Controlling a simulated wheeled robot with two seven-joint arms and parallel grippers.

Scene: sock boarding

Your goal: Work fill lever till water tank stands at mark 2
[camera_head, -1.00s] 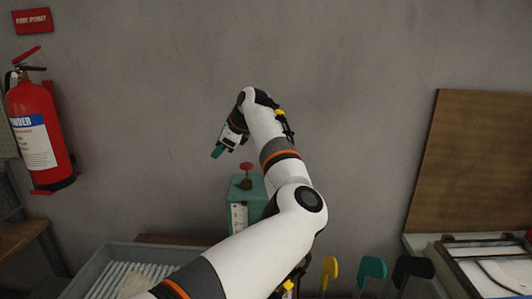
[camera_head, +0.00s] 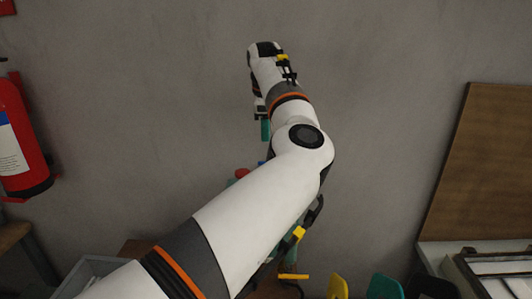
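My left gripper (camera_head: 265,128) hangs from the raised arm's wrist against the wall, partly hidden by my arm. One teal fingertip shows, pointing down, and I cannot tell whether the gripper is open. Below it, a red knob (camera_head: 242,173) shows above my forearm; it belongs to the teal tank (camera_head: 232,183), which is almost wholly covered by my arm. The tank's level marks and water are hidden. I cannot make out a fill lever. My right gripper is not in view.
A red fire extinguisher (camera_head: 18,145) hangs at the left. A grey bin (camera_head: 90,268) is at the lower left. Yellow (camera_head: 338,287), teal (camera_head: 384,287) and black (camera_head: 418,289) upright pieces stand along the bottom edge. A brown board (camera_head: 490,170) leans at the right above a framed rack (camera_head: 490,268).

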